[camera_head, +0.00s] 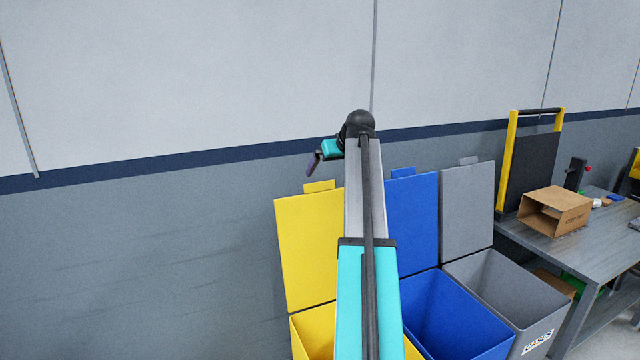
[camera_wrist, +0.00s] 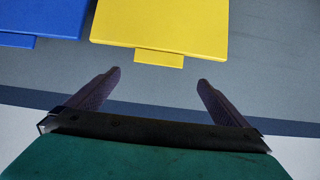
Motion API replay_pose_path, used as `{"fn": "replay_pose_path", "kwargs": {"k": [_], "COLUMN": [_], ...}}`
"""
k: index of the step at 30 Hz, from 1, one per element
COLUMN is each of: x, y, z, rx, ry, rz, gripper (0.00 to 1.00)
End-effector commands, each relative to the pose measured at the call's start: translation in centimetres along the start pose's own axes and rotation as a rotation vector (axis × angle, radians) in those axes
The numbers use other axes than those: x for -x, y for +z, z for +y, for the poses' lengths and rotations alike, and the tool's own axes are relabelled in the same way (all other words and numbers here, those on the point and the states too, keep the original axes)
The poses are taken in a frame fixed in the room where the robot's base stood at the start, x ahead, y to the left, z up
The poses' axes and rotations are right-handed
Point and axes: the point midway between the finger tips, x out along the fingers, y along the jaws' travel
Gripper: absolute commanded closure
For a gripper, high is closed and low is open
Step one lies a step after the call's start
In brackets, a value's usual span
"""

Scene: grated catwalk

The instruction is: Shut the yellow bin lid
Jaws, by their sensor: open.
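The yellow bin (camera_head: 312,333) stands at the lower middle of the head view, partly hidden behind my arm. Its yellow lid (camera_head: 305,245) stands open, upright near the wall, with a small tab (camera_head: 319,186) on its top edge. In the wrist view the yellow lid (camera_wrist: 160,28) is at the top with its tab (camera_wrist: 158,58) pointing towards my fingers. My gripper (camera_wrist: 158,78) is open and empty, its two fingers apart on either side of the tab's line and short of it. In the head view my gripper (camera_head: 315,160) is above the lid, near the wall.
A blue bin (camera_head: 455,315) and a grey bin (camera_head: 515,290) stand to the right, lids up. Further right is a workbench (camera_head: 555,240) with a cardboard box (camera_head: 555,212) and a yellow-framed black panel (camera_head: 530,165). The wall (camera_head: 150,260) left of the bins is bare.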

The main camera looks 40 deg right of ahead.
Motion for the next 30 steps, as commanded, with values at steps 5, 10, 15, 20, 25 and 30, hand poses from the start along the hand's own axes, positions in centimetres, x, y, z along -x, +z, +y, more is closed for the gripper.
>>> {"fn": "replay_pose_path", "kwargs": {"k": [5,10,15,20,25,30], "x": [0.7,0.6,0.4,-0.3,-1.9,-3.9], "y": [-0.5,-0.4,-0.4,-0.5,-0.5,-0.6], "z": [0.3,0.3,0.3,0.3,0.3,0.2], "rx": [0.001,0.001,0.001,0.001,0.001,0.001], "ry": [0.004,0.003,0.003,0.002,0.002,0.001], "rz": [0.008,0.007,0.007,0.006,0.005,0.005], "gripper": [0.0,0.0,0.0,0.0,0.0,0.0]}}
